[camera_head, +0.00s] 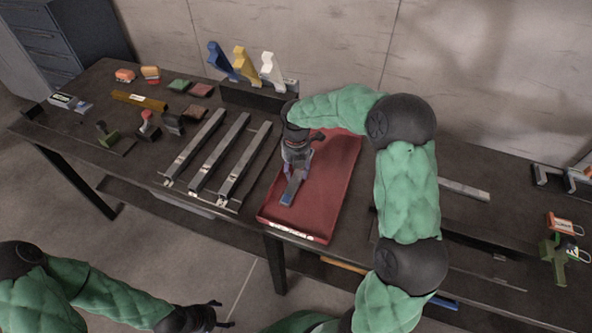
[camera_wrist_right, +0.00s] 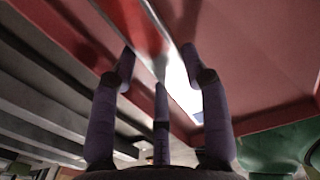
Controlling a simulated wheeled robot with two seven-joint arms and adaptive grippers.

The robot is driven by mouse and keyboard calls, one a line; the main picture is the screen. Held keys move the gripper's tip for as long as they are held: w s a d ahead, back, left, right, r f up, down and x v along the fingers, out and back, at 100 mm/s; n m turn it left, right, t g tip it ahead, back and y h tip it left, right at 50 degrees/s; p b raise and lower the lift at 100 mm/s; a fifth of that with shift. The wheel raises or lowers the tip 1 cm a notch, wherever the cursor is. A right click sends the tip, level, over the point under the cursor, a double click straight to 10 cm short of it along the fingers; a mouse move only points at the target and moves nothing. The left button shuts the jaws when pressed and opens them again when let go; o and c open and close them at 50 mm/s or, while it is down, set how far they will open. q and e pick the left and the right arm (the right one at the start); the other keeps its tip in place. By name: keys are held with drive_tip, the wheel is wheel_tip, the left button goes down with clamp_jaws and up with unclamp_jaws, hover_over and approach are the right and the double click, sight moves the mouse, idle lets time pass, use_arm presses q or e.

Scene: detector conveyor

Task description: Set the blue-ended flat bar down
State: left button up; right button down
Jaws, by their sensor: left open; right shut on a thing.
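The blue-ended flat bar (camera_head: 293,187) is grey with a blue patch at its near end. My right gripper (camera_head: 297,165) is shut on it over the red tray (camera_head: 325,195), pointing down. Whether the bar touches the tray floor is unclear. In the right wrist view the bar (camera_wrist_right: 177,75) runs between the purple fingers (camera_wrist_right: 160,75), blurred and bright, with red tray surface behind it. Its far end is hidden by the gripper in the head view. My left gripper (camera_head: 212,316) is open and empty, low at the bottom, in front of the table.
Several long grey rails (camera_head: 220,157) lie on a rack left of the tray. Blue, yellow and white upright pieces (camera_head: 245,65) stand behind. Small parts and blocks (camera_head: 148,125) crowd the table's left side. A green clamp-like part (camera_head: 553,260) lies at far right.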

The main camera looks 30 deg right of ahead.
sight(296, 173)
drive_tip(key=c, duration=0.6)
unclamp_jaws()
drive_tip(key=shift+f, duration=0.1)
wheel_tip(296, 173, up, 12)
drive_tip(key=p, duration=0.4)
drive_tip(key=shift+r, duration=0.2)
